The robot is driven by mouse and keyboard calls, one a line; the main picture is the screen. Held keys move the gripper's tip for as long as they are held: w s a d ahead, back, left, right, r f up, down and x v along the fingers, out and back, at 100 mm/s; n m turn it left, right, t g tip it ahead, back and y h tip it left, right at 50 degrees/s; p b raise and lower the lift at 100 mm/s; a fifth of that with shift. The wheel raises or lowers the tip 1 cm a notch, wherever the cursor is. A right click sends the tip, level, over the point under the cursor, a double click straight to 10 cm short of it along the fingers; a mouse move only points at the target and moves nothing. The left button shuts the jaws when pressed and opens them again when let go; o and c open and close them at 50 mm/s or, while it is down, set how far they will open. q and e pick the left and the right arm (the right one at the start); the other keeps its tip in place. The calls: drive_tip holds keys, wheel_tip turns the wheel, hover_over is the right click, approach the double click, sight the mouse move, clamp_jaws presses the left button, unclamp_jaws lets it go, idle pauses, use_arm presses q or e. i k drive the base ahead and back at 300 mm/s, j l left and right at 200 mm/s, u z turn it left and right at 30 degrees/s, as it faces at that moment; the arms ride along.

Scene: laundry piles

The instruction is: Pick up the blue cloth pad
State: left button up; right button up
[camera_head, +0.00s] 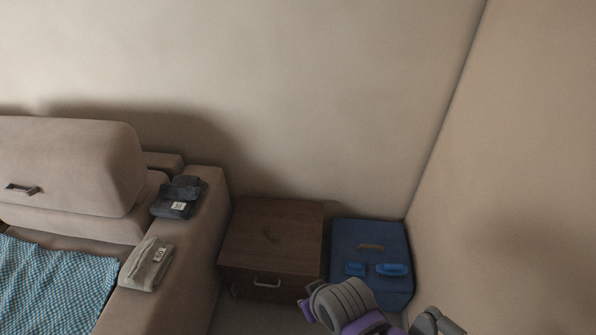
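Several blue things show, and I cannot tell for sure which is the blue cloth pad. Two small bright blue pieces, one on the left (355,269) and one on the right (393,269), lie on a dark blue box (344,236) in the corner. A dark blue-grey folded cloth (187,190) with a white label lies on the sofa armrest. A blue checked cloth (55,285) is spread on the sofa seat. Grey and purple links of my arm show at the bottom right, in front of the box. Neither gripper's fingertips are in view.
A brown wooden cabinet (275,230) with a metal handle stands between the sofa armrest (207,225) and the blue box. A grey-beige folded cloth (150,262) with a label lies nearer on the armrest. Walls close the back and right. A strip of floor shows before the cabinet.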

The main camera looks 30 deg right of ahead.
sight(352, 268)
drive_tip(key=z, duration=1.65)
drive_tip(key=k+l, duration=0.4)
